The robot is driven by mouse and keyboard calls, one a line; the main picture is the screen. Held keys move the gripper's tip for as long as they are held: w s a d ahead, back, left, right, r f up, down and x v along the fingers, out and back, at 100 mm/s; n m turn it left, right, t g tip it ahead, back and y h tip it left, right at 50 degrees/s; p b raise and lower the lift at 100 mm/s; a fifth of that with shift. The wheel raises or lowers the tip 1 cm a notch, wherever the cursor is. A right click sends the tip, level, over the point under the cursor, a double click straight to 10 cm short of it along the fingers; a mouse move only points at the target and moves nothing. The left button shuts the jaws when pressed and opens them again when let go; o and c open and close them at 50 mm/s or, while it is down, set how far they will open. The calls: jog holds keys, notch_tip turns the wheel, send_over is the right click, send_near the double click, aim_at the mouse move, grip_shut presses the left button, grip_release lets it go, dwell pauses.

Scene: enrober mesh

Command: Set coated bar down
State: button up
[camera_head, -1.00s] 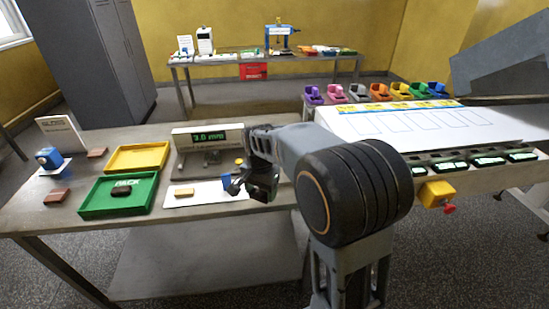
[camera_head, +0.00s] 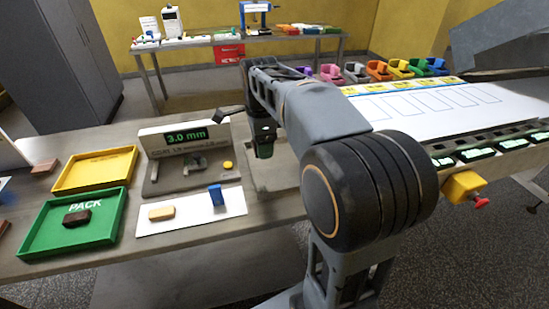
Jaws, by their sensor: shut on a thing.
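My gripper (camera_head: 264,148) hangs just right of the gauge reading 3.0 mm, above the bench. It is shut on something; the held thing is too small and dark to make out. A dark brown bar (camera_head: 76,217) lies in the green PACK tray (camera_head: 113,228), apart from my gripper. A tan bar (camera_head: 162,212) lies on a white sheet (camera_head: 191,222) in front of the gauge. A blue block (camera_head: 216,195) stands on the right part of that sheet.
The gauge (camera_head: 186,162) stands behind the sheet. A yellow tray (camera_head: 68,183) lies behind the green one. A white board (camera_head: 415,124) with marked outlines and several coloured bins are at the right. A yellow box with a red knob (camera_head: 465,187) juts out at the front right.

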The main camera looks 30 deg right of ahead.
send_over(274, 164)
notch_tip(274, 164, down, 6)
jog(key=shift+s+a+f+b, duration=0.1)
jog(key=shift+b, duration=0.3)
jog(key=shift+f, duration=1.5)
jog(key=shift+f+b, duration=0.1)
jog(key=shift+b, duration=0.2)
jog(key=o, duration=0.7)
notch_tip(274, 164, up, 12)
jog(key=shift+r+p, duration=0.15)
jog(key=shift+p, duration=1.05)
